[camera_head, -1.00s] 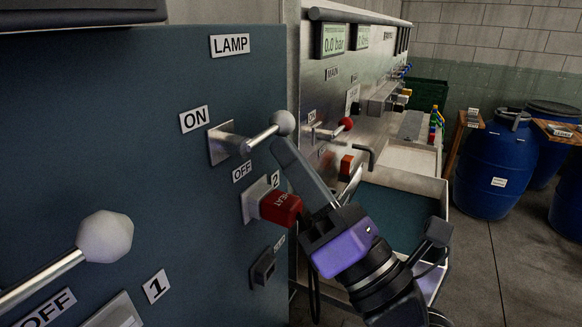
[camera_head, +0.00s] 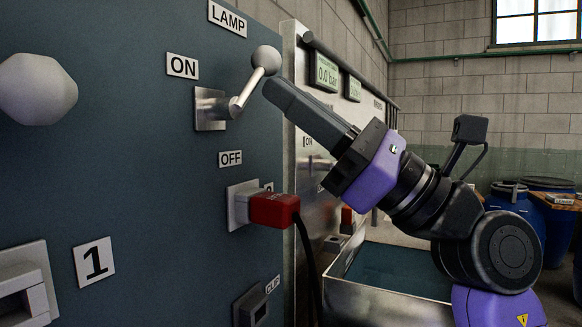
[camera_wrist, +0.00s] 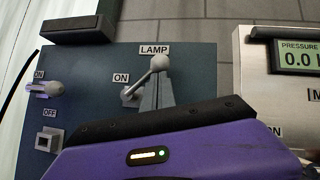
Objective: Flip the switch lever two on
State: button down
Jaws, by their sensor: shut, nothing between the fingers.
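The lamp switch lever (camera_head: 252,88), with a white ball knob, stands on the blue-grey panel below the LAMP label. It slants steeply up and outward, with its knob above the level of the ON label (camera_head: 182,66). The OFF label (camera_head: 230,158) is below its metal bracket. My gripper (camera_head: 272,90) is shut and empty, its fingertips just under the knob; I cannot tell if they touch. In the wrist view the knob (camera_wrist: 161,62) shows just beyond the fingertips (camera_wrist: 157,85).
A red plug (camera_head: 272,210) with a black cable sits in the socket below the lever. Another white-knobbed lever (camera_head: 38,88) is at the left, above a socket by label 1 (camera_head: 94,261). A metal console (camera_head: 320,130) with displays stands just right of the panel.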

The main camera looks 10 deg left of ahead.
jog(key=n+g+b, duration=0.1)
jog(key=n+g, duration=0.1)
jog(key=r+n+g+b, duration=0.1)
jog(key=n+g, duration=0.1)
jog(key=n, duration=0.1)
jog(key=shift+s+a+h+b, duration=0.1)
jog(key=shift+s+h+b, duration=0.1)
jog(key=shift+h+b, duration=0.15)
jog(key=r+n+g, duration=0.1)
jog(key=n, duration=0.1)
jog(key=s+r+n+g+h+b, duration=0.1)
jog(key=n, duration=0.1)
jog(key=shift+a+g, duration=0.2)
jog(key=shift+g, duration=0.2)
jog(key=shift+s, duration=0.1)
